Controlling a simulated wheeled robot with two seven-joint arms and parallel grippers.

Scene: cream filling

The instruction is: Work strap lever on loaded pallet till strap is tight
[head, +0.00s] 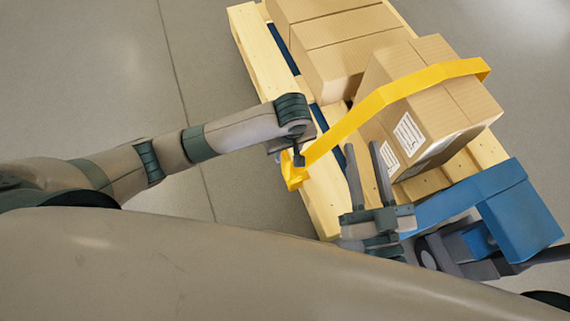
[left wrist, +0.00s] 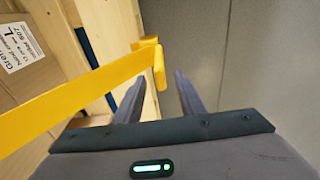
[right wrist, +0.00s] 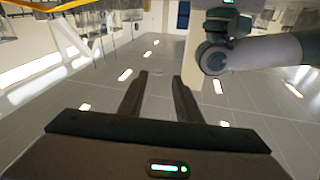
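A yellow strap (head: 385,98) runs over a cardboard box (head: 428,90) on the wooden pallet (head: 325,205). It comes down to a yellow lever or buckle (head: 293,180) at the pallet's near-left side. My left gripper (head: 299,158) is at this lower end. In the left wrist view the yellow lever (left wrist: 158,66) lies at the tips of my left gripper (left wrist: 160,78), whose fingers are apart. I cannot tell whether they touch it. My right gripper (head: 363,147) is open and empty, fingers pointing up the picture in front of the box; it also shows open in the right wrist view (right wrist: 158,77).
More cardboard boxes (head: 345,60) stand at the back of the pallet. A blue pallet jack (head: 520,210) is at the lower right, close to my right gripper. The grey floor (head: 110,70) left of the pallet is clear.

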